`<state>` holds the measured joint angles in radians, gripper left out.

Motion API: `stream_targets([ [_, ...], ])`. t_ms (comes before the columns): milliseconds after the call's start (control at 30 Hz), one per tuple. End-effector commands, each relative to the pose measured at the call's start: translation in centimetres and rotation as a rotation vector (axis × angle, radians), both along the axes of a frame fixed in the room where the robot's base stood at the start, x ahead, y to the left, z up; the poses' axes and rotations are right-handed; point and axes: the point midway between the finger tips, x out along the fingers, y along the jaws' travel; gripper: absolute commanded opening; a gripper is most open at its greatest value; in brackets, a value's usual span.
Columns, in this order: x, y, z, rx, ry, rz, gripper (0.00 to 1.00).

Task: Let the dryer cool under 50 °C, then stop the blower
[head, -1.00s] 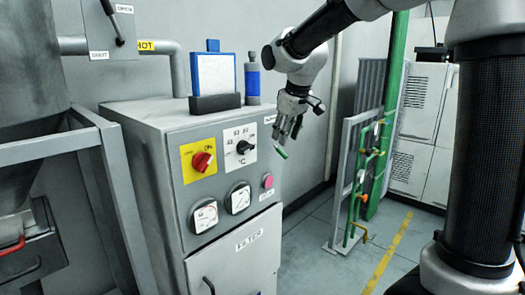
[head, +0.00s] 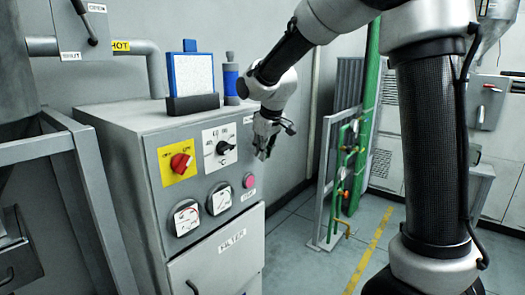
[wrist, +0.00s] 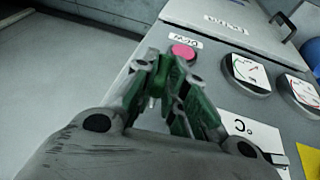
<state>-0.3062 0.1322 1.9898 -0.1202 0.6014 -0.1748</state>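The dryer's grey control cabinet (head: 130,135) stands at left centre in the head view. Its front has a red knob (head: 180,162) on a yellow plate, a black temperature selector (head: 222,147) on a white plate, a left dial gauge (head: 187,217), a right dial gauge (head: 219,199) and a pink button (head: 249,181). The gauge readings are too small to tell. My gripper (head: 264,152) is in front of the panel, above and right of the button. In the wrist view its green-padded fingertips (wrist: 166,62) meet, empty, just short of the button (wrist: 183,51).
A blue-framed filter panel (head: 193,75) and a blue bottle (head: 231,78) stand on the cabinet top. Green pipework (head: 350,160) stands to the right. The floor between is clear.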

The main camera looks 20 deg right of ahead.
Motion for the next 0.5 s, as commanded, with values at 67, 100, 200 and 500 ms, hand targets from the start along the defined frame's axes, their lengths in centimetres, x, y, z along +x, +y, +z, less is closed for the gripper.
stream_targets([
  [67, 0.0, 0.0, 0.01, 0.0, 0.0, 0.0, 0.0],
  [100, 0.0, 0.0, 0.01, 0.0, 0.0, 0.0, 0.0],
  [200, -0.06, 0.0, -0.12, 0.013, -0.014, -0.001, 0.0],
  [500, 0.05, 0.06, -0.44, 0.069, -0.095, 0.0, 0.0],
])
